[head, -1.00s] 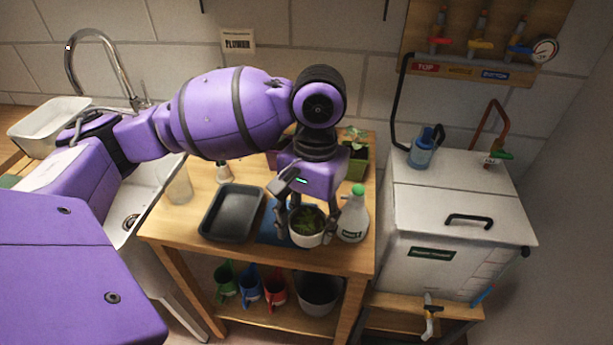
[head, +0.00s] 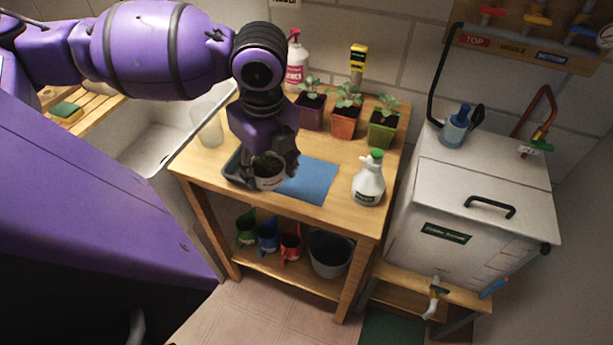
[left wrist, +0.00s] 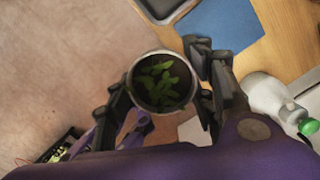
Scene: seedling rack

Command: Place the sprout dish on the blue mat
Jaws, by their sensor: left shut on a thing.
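The sprout dish, a round pale pot with green leaves (head: 269,181), is held between the fingers of my left gripper (head: 270,168). In the left wrist view the dish (left wrist: 161,83) sits upright-looking between both fingers, with leaves inside its pale rim. The blue mat (head: 314,181) lies flat and bare on the wooden table, just right of the dish in the head view. It also shows in the left wrist view (left wrist: 222,28), apart from the dish. The dish appears raised above the table; its exact height is hard to tell. My right gripper is out of view.
A dark tray (head: 236,170) lies left of the mat, partly hidden by my gripper. A white spray bottle (head: 369,182) stands right of the mat. Several potted seedlings line the back, including a green pot (head: 383,130). A clear cup (head: 209,130) stands at left.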

